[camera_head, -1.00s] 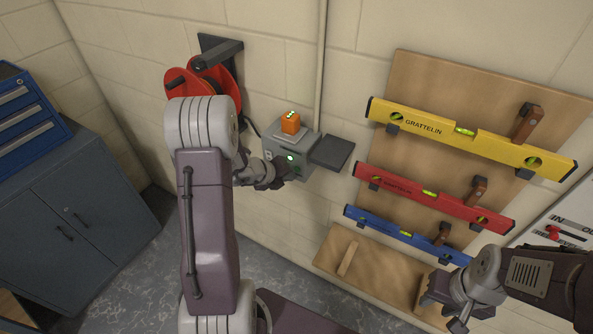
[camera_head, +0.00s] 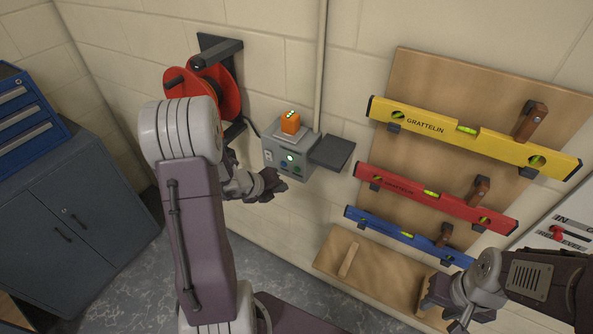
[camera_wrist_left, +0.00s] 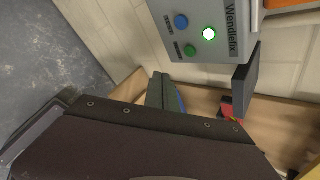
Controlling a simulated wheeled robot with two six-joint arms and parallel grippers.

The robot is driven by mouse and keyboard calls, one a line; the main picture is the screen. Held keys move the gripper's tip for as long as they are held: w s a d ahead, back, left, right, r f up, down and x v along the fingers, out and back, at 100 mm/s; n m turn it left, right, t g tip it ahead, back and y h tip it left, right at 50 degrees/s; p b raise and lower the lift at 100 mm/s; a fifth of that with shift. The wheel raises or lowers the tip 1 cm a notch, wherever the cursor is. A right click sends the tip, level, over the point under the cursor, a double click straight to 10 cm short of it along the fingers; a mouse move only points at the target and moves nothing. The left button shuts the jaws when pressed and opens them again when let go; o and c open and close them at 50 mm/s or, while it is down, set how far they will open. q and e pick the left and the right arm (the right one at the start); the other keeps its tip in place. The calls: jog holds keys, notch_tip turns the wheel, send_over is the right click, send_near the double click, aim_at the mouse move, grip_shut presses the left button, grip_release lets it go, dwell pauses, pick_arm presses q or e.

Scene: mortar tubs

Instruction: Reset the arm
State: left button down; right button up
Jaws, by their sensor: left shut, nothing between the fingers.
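My left arm comes up from the bottom left in the head view, and its gripper (camera_head: 273,184) hangs in front of the wall, just below and left of a grey control box. The left gripper is shut and empty, apart from the box. The control box (camera_head: 287,157) has a lit green button and darker buttons; it also shows at the top of the left wrist view (camera_wrist_left: 199,36). My right gripper (camera_head: 449,314) is at the lower right in front of the wooden board, and its finger opening is not clear.
An orange device (camera_head: 290,123) sits on the box, with a dark shelf (camera_head: 332,151) beside it. A red reel (camera_head: 203,90) is on the wall. Yellow (camera_head: 470,138), red (camera_head: 430,197) and blue (camera_head: 407,236) levels hang at right. A blue cabinet (camera_head: 75,215) stands left.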

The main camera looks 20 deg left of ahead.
dwell(0.4)
pick_arm(q)
jog(key=s+d+r+m+g+h+b, duration=0.1)
jog(key=d+m+h, duration=0.1)
jog(key=d+m, duration=0.45)
jog(key=s+d+r+m+g+h+b, duration=0.1)
jog(key=d+m, duration=0.2)
jog(key=d, duration=0.6)
jog(key=s+d+f+m+g, duration=0.25)
jog(key=s+d+m, duration=0.25)
jog(key=s+m, duration=0.45)
jog(key=s+a+f+m+g+y, duration=0.1)
jog(key=a+m, duration=0.3)
jog(key=m, duration=0.9)
jog(key=s+a+m+g+y, duration=0.2)
jog(key=s+a+m+y, duration=0.1)
jog(key=m, duration=0.9)
jog(key=shift+s+a+f+m+y+b, duration=0.4)
jog(key=shift+a+y, duration=0.2)
jog(key=shift+a, duration=0.35)
